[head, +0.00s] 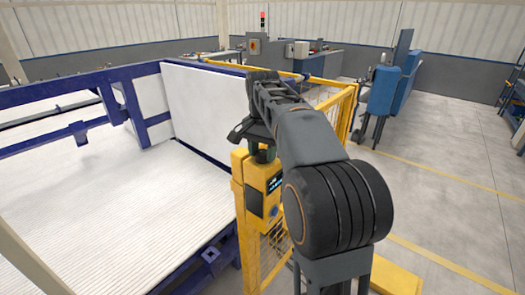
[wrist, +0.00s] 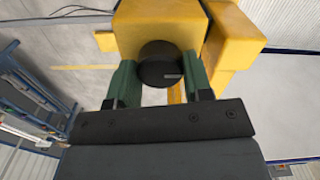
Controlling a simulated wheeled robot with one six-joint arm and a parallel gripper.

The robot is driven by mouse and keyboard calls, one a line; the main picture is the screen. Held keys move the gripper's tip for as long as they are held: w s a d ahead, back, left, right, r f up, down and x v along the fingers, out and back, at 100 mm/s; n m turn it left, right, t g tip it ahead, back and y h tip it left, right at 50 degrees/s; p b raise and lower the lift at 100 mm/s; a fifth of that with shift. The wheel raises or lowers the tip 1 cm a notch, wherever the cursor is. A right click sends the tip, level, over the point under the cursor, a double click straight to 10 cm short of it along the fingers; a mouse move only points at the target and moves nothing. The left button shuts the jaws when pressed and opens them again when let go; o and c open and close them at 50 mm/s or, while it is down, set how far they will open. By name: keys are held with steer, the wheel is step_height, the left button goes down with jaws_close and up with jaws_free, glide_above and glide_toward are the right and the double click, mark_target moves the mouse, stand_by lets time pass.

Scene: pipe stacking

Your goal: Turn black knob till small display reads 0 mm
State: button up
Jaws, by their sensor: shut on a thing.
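The black knob (wrist: 160,66) is on top of a yellow control box in the wrist view. My gripper (wrist: 160,80) has its two green fingers on either side of the knob, shut on it. In the head view the yellow box (head: 256,166) stands on a yellow post, with my gripper (head: 262,153) above it from over the top. The small display (head: 275,184) is a dark panel with bluish marks on the box's front; its reading is too small to tell. The knob is mostly hidden by my gripper and arm in the head view.
A white ribbed table (head: 120,215) with a blue frame and a white upright panel (head: 208,108) lies to the left. A yellow mesh fence (head: 340,112) stands behind my arm. Blue machines (head: 384,90) stand farther back. The grey floor (head: 450,150) at right is open.

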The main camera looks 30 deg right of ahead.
mark_target(262, 153)
steer(key=shift+n+p, duration=0.9)
steer(key=shift+n, duration=1.8)
steer(key=o, duration=0.9)
step_height(262, 153, up, 14)
steer(key=shift+f+p, duration=0.1)
steer(key=shift+p, duration=0.75)
steer(key=shift+a, duration=0.1)
